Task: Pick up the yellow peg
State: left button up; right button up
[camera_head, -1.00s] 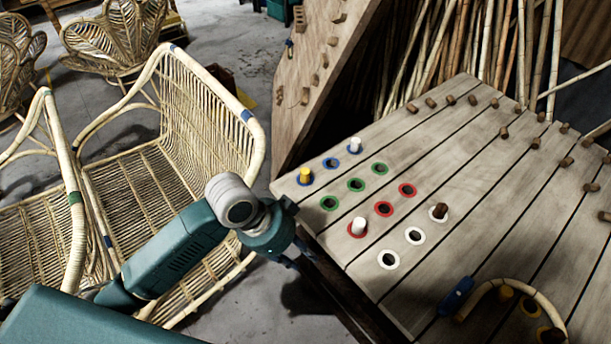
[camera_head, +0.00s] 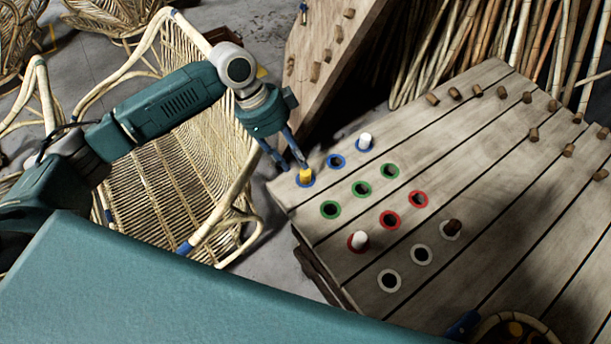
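The yellow peg (camera_head: 306,175) stands upright in a blue-ringed hole at the left corner of the slatted wooden table (camera_head: 330,268). My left gripper (camera_head: 293,167) is just behind and to the left of the peg, pointing down. Its two fingers are apart with nothing seen between them, and the fingertips show close to the peg's top. I cannot tell whether one touches it. My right gripper is not in view.
Empty ringed holes lie between. A tilted wooden board (camera_head: 345,75) stands behind; a rattan chair (camera_head: 165,170) is left.

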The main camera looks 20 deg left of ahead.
aim_at(303, 171)
pick_arm(q)
jog(key=p+x, duration=0.1)
jog(key=x, duration=0.3)
jog(key=shift+s+d+f, duration=0.15)
jog(key=shift+d, duration=0.1)
jog(key=shift+d+f, duration=0.1)
jog(key=shift+f, duration=0.3)
jog(key=shift+c, duration=0.3)
jog(key=c, duration=0.6)
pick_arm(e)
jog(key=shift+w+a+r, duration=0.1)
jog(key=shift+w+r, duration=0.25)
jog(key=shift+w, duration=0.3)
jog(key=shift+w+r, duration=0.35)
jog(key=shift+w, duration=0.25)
